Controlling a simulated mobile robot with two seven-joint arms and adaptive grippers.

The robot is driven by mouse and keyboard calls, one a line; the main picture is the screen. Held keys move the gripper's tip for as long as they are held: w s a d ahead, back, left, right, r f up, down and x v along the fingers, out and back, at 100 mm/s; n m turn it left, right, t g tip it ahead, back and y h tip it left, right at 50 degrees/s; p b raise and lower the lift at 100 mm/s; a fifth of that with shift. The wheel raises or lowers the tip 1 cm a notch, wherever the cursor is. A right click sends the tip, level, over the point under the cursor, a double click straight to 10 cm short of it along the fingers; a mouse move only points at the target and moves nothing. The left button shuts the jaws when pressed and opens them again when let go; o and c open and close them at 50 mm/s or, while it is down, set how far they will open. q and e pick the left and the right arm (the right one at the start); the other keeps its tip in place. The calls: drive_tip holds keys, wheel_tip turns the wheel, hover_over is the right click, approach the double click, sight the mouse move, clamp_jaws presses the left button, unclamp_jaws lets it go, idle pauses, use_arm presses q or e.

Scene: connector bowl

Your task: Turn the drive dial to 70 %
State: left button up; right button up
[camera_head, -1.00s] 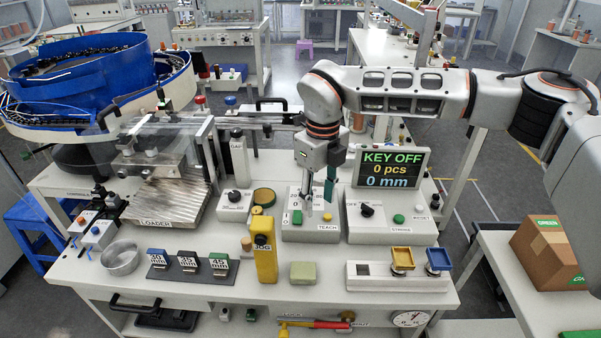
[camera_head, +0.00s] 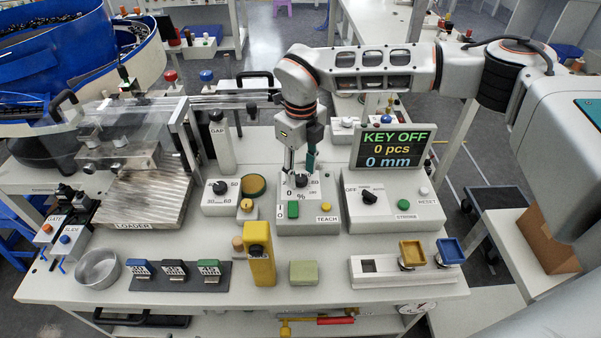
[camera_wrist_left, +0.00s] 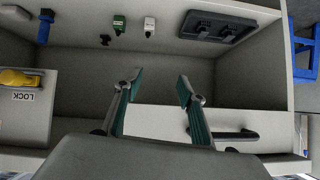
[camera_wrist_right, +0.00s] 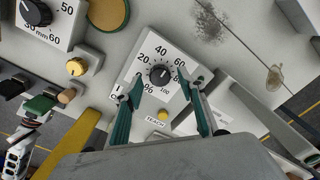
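The drive dial (camera_wrist_right: 160,74) is a small black knob on a white panel with a scale in steps of 20 up to 100 and a % sign. It also shows in the head view (camera_head: 301,181) on the box marked TEACH. My right gripper (camera_wrist_right: 158,80) is open above the panel, its two green-padded fingers on either side of the dial. I cannot tell whether they touch it, or read its pointer. In the head view the right gripper (camera_head: 299,163) hangs down over the dial. My left gripper (camera_wrist_left: 160,78) is open and empty before a shelf under the table; the head view does not show it.
A green button (camera_head: 293,209) and a yellow button (camera_head: 326,207) sit close below the dial. A mm dial box (camera_head: 221,188) stands left, a STROKE box (camera_head: 369,197) right. The display (camera_head: 391,148) reads KEY OFF, 0 pcs, 0 mm. A yellow post (camera_head: 260,262) stands in front.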

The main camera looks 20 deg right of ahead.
drive_tip(key=shift+f, duration=0.6)
use_arm(q)
drive_tip(key=shift+w+r, duration=0.4)
use_arm(e)
drive_tip(key=c, duration=1.1)
drive_tip(key=shift+m, duration=0.3)
drive_tip(key=m+p, duration=0.1)
drive_tip(key=m, duration=0.4)
use_arm(q)
drive_tip(key=shift+w+r+p, duration=0.1)
drive_tip(key=shift+r+p, duration=0.2)
drive_tip(key=shift+r, duration=0.55)
use_arm(e)
drive_tip(key=shift+m, duration=2.5)
